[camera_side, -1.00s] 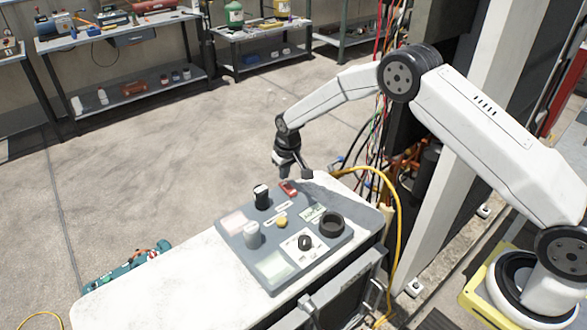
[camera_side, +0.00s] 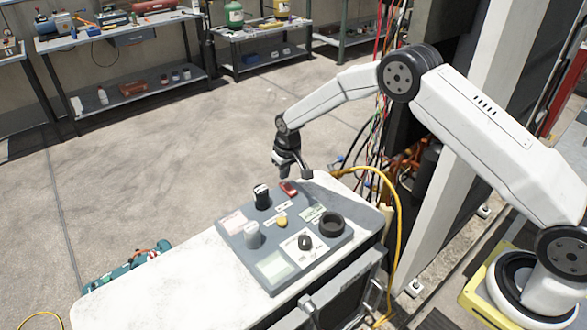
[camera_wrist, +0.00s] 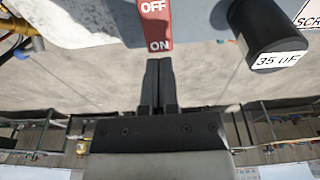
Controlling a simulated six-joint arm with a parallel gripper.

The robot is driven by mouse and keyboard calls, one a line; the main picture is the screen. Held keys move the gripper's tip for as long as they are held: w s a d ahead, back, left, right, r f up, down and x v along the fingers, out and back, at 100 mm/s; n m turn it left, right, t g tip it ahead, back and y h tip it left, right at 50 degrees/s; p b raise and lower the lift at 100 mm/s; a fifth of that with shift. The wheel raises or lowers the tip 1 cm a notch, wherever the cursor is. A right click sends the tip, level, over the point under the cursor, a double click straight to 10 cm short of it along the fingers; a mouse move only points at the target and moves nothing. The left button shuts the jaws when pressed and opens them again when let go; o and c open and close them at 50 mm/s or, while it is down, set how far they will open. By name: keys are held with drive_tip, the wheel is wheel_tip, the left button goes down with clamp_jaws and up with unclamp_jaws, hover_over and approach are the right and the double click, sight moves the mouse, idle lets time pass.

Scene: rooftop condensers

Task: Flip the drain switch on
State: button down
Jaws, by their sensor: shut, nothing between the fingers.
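The drain switch is a red rocker (camera_side: 288,188) at the far edge of the grey panel (camera_side: 252,222). In the wrist view the red switch (camera_wrist: 155,22) shows white "OFF" and "ON" lettering, with ON at the end nearer my fingers. I cannot tell which way the rocker is tilted. My gripper (camera_side: 290,173) is above the panel's far edge, close to the switch. In the wrist view my gripper (camera_wrist: 158,62) has its two dark fingers together and empty, with the tips just short of the ON end. I cannot tell whether they touch it.
A black capacitor (camera_wrist: 268,32) marked 35 uF stands beside the switch. The panel also carries a grey cylinder (camera_side: 253,235), a yellow button (camera_side: 281,222), a black knob (camera_side: 305,242) and a black ring (camera_side: 332,224). A yellow hose (camera_side: 398,225) curves past the right side.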

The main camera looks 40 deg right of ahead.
sight(287, 186)
drive_tip(key=shift+f, duration=1.35)
idle(1.2)
drive_tip(key=shift+r, duration=3.55)
drive_tip(key=shift+r, duration=0.1)
drive_tip(key=s+r, duration=0.3)
drive_tip(key=s, duration=0.7)
drive_tip(key=s+d+r, duration=0.1)
drive_tip(key=s+r, duration=0.2)
drive_tip(key=s, duration=0.7)
drive_tip(key=s+d+r, duration=0.1)
drive_tip(key=s+r, duration=0.2)
drive_tip(key=s, duration=0.8)
drive_tip(key=shift+d+t, duration=0.25)
drive_tip(key=shift+t, duration=0.15)
